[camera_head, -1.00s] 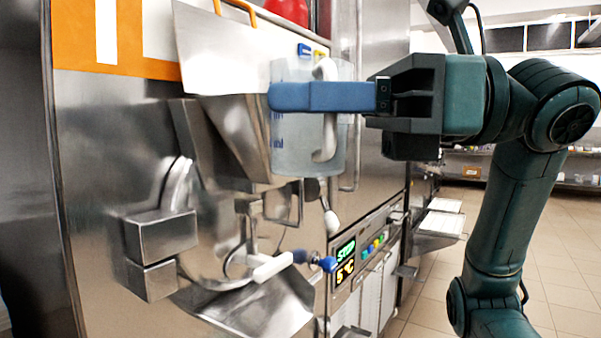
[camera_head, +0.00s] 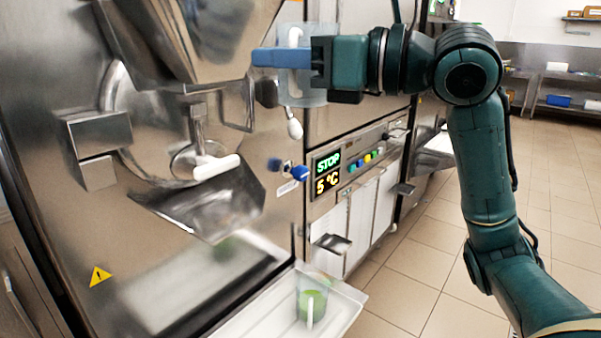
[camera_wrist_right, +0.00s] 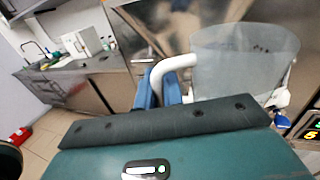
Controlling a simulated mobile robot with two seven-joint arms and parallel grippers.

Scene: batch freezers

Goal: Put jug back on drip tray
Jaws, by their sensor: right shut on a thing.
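My right gripper (camera_head: 283,57) is shut on the white handle of a translucent jug (camera_head: 301,92), in front of the freezer's steel front. In the right wrist view, the clear jug (camera_wrist_right: 240,62) is right of the two blue fingers (camera_wrist_right: 160,92), with the handle (camera_wrist_right: 172,68) between them; no contents show in it. In the head view, the gripper and arm hide part of the jug. The drip tray (camera_head: 343,309) is low at the bottom, well below the held jug. My left gripper is not in view.
A clear vessel with green contents (camera_head: 313,303) stands on the drip tray. Tiled floor (camera_head: 420,280) is open at right.

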